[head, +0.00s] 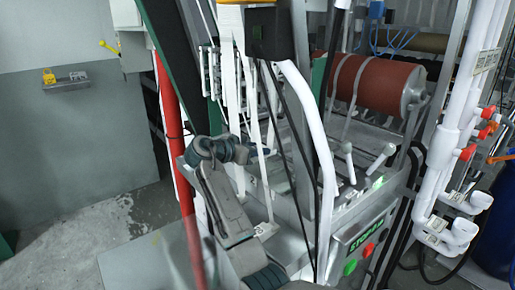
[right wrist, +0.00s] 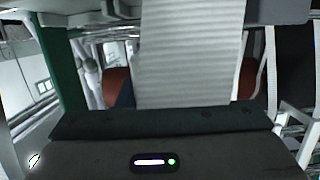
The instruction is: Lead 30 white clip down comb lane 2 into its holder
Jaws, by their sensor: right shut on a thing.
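My right gripper (head: 258,152) is at the middle of the head view, among upright white strips in front of the machine frame. It is shut on a white ribbed band (right wrist: 190,55), which fills the upper middle of the right wrist view. A white strip (head: 229,75) hangs above the gripper in the head view. I cannot make out a separate clip, the comb lanes or the holder. My left gripper is not in view.
A red roller (head: 375,82) lies behind the frame at right. White pipes (head: 470,90) with red-orange handles stand at far right. A red post (head: 172,120) stands left of my arm. A control panel (head: 362,245) is at lower right. The grey floor at left is clear.

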